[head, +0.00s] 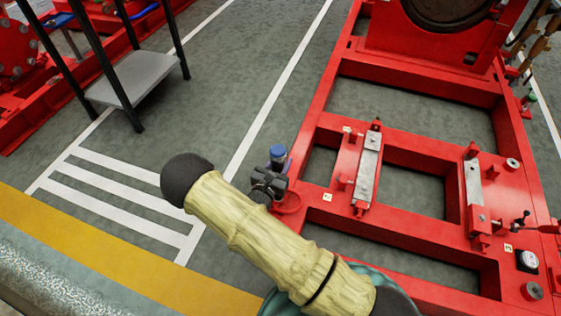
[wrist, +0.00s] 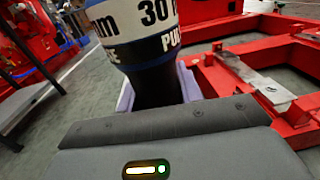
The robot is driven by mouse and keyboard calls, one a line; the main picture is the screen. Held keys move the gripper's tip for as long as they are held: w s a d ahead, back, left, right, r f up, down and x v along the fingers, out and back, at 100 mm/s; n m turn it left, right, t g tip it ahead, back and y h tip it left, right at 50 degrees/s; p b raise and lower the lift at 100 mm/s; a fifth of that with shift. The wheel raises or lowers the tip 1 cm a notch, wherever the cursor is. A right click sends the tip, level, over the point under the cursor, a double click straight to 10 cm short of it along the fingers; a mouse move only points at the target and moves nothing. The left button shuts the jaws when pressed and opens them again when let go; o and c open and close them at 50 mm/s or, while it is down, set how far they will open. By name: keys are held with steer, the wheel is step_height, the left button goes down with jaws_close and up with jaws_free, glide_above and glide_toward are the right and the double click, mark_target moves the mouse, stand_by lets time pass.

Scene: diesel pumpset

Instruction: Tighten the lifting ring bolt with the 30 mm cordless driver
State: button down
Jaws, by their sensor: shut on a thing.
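The 30 mm cordless driver (wrist: 145,30) fills the top of the wrist view, with a white, blue and black label reading "30". In the head view its blue end (head: 278,152) points up. My gripper (head: 270,180) is shut on the driver's dark body, and pale pads show on both sides of it in the wrist view. The driver is beside the left edge of the red frame (head: 312,150). A round red part (head: 288,203) shows just below the gripper at the frame's edge. I cannot tell whether it is the lifting ring bolt; the driver's lower end is hidden.
Metal mounting plates (head: 367,170) sit on the frame's crossbars. A round gauge (head: 527,260) is at the lower right. A black-legged stand with a grey shelf (head: 135,78) is at the upper left. Striped grey floor (head: 225,95) is clear between the stand and frame.

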steer(key=shift+f, duration=0.3)
stand_by(0.8)
